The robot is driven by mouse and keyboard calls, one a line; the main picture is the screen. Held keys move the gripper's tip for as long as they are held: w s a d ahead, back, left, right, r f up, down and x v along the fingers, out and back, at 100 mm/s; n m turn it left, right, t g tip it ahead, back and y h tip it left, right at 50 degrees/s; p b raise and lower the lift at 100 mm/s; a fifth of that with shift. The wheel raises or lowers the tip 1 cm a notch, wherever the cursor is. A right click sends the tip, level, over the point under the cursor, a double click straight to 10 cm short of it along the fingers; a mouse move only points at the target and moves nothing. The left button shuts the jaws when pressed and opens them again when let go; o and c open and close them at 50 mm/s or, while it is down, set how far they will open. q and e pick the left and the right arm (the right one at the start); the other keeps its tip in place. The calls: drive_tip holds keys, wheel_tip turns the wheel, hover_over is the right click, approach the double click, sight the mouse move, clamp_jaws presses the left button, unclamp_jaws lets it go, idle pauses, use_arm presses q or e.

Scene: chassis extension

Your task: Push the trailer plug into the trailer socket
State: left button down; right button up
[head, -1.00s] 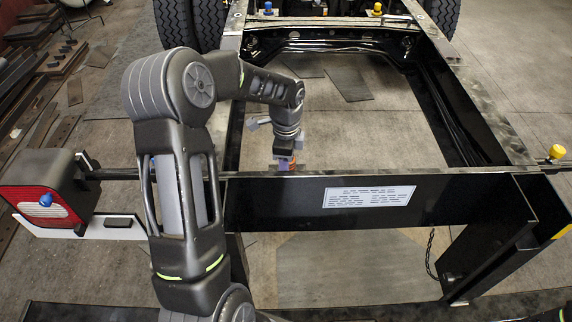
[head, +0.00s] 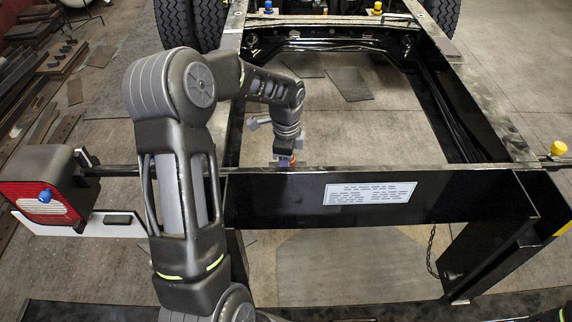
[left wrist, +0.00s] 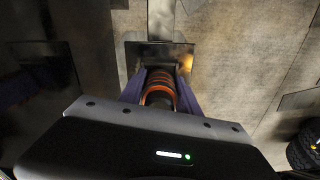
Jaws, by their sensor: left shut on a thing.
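My left gripper (head: 285,158) reaches down just behind the near black crossbeam, which hides its tips in the head view. In the left wrist view its two purple fingers (left wrist: 160,82) are shut on a dark, ribbed round plug with orange rings (left wrist: 158,94), one finger on each side. A dark square plate (left wrist: 160,55) lies straight beyond the plug. I cannot tell whether it carries the trailer socket, nor whether the plug touches it. No socket opening shows clearly. My right gripper is not in view.
The near black crossbeam (head: 250,202) with a white label (head: 369,193) runs across the front. A red-and-white tail lamp (head: 40,203) with a blue cap is at left, and a yellow cap (head: 558,149) at right. Open floor shows inside the frame.

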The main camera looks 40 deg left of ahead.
use_arm(q)
drive_tip(key=shift+s+d+f, duration=0.1)
drive_tip(key=shift+s+f, duration=0.25)
drive_tip(key=shift+f, duration=0.35)
drive_tip(key=c, duration=0.8)
unclamp_jaws()
drive_tip(key=shift+f, duration=0.1)
drive_tip(key=shift+w+r, duration=0.2)
drive_tip(key=shift+r, duration=0.35)
drive_tip(key=r, duration=0.8)
drive_tip(key=shift+w+a+r+b, duration=0.15)
drive_tip(key=shift+w+a+b, duration=0.05)
drive_tip(key=shift+w+b, duration=0.1)
drive_tip(key=shift+r, duration=0.15)
